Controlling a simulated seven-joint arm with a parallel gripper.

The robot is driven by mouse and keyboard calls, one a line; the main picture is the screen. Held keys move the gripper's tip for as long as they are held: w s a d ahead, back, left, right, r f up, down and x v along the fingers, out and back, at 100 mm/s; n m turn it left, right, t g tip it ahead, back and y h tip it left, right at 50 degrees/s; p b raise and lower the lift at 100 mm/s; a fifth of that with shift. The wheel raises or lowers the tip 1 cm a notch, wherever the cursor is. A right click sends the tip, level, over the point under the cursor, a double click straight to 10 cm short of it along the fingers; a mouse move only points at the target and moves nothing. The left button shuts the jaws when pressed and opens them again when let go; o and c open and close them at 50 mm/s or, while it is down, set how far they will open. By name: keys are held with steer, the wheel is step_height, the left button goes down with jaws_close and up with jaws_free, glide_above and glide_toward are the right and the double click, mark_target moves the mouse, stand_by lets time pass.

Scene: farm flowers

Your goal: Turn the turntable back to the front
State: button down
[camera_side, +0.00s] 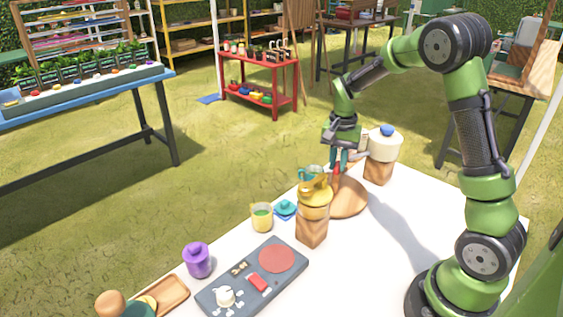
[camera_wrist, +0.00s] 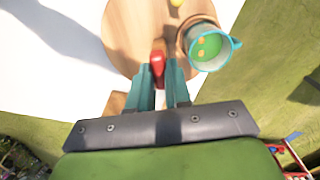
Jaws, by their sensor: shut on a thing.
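The turntable (camera_side: 347,198) is a round wooden disc near the far edge of the white table. It also fills the top middle of the wrist view (camera_wrist: 125,30). A red peg (camera_wrist: 157,63) stands at its edge, between my gripper's teal fingers (camera_wrist: 163,82). My gripper (camera_side: 338,163) is pointed down over the disc and shut on the red peg. A teal-rimmed mug (camera_wrist: 208,46) with green contents is close to the right finger in the wrist view. In the side view the yellow jar (camera_side: 314,194) partly hides the disc's near left side.
The yellow jar stands on a wooden block (camera_side: 312,230). A cream jar with a blue knob (camera_side: 383,145) stands on another block just right of my gripper. A glass (camera_side: 262,217), a purple jar (camera_side: 197,260) and a dark board (camera_side: 230,290) are nearer. The table's right part is clear.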

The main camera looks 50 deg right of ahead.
steer(key=shift+r+m, duration=0.1)
steer(key=shift+m, duration=2.2)
steer(key=c, duration=1.1)
jaws_free()
steer(key=shift+o, duration=0.2)
step_height(320, 180, up, 17)
